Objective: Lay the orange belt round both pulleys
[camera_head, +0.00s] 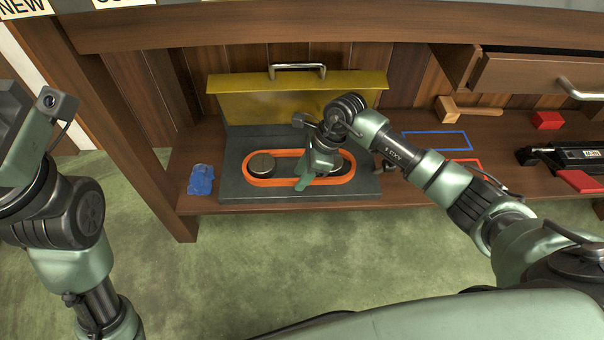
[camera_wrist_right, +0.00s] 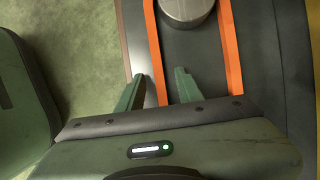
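The orange belt (camera_head: 290,184) lies as a long oval loop on the dark base plate (camera_head: 232,150). The left pulley (camera_head: 262,164), a round grey-topped disc, sits inside its left end. The right pulley (camera_head: 336,164) is partly hidden behind my right gripper (camera_head: 304,181), and the belt's right end curves past it. In the right wrist view the gripper (camera_wrist_right: 160,92) is open, its fingers apart, with the belt's near run (camera_wrist_right: 154,50) passing between them, nearer the left finger. I cannot tell whether they touch. My left arm is at the left; its fingertips are out of view.
A raised yellow cover (camera_head: 300,82) with a handle stands behind the plate. A blue object (camera_head: 201,180) lies left of the plate. Right of it are blue (camera_head: 436,149) and red outlines, a wooden mallet (camera_head: 465,110), a red block (camera_head: 547,120) and an open drawer (camera_head: 540,75) above.

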